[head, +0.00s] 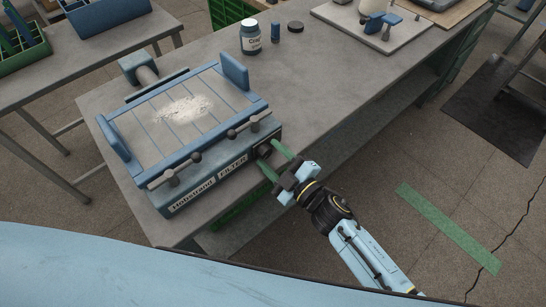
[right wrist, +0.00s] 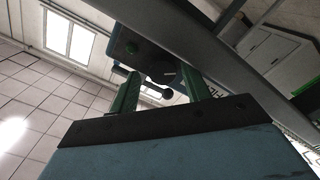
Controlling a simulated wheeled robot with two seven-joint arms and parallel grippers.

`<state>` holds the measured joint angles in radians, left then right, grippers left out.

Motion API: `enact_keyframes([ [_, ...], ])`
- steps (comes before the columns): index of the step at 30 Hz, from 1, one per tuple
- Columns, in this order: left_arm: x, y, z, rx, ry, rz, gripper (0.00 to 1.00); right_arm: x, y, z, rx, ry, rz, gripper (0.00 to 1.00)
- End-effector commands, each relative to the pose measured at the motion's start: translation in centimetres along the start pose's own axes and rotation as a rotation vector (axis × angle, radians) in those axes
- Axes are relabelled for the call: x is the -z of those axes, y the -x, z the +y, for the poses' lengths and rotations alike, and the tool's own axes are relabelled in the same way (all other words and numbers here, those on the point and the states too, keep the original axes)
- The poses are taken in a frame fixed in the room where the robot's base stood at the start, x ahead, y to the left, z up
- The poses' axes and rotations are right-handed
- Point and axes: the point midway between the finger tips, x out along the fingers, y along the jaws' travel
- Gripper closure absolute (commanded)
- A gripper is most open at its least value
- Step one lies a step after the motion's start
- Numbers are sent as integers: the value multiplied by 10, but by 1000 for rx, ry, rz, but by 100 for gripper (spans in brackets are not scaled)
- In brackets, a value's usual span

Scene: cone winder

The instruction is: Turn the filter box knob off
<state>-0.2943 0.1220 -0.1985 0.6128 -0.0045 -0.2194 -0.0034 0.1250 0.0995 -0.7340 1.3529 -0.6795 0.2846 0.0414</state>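The filter box (head: 215,170), a blue-grey box with "Hobstrand FILTER" on its front, stands on the workbench under a slatted tray. Its dark round knob (head: 264,151) is at the right end of the front face. My right gripper (head: 268,154) points at that end, its two green fingers spread on either side of the knob. I cannot tell whether they touch it. In the right wrist view, the open fingers (right wrist: 160,74) reach up toward the box's underside and front (right wrist: 130,42); the knob is dark and hard to make out there. My left gripper is out of view.
The slatted tray (head: 140,135) holds pale powder, with two dark T-handles (head: 243,127) at its front edge. A labelled jar (head: 250,38), a small blue cylinder (head: 275,32) and a dark lid (head: 295,27) stand behind. Open floor lies right of the bench.

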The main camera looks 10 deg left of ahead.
Motion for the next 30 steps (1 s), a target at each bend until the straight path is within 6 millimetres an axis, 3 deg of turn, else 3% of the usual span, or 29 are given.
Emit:
enact_keyframes([
  [17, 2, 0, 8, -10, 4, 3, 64, -1, 2, -8, 12, -22, -6, 48],
  [23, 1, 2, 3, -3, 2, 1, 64, -1, 2, -8, 12, -173, -6, 48],
  [30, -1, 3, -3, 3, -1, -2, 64, -1, 1, -6, 8, -468, -5, 48],
])
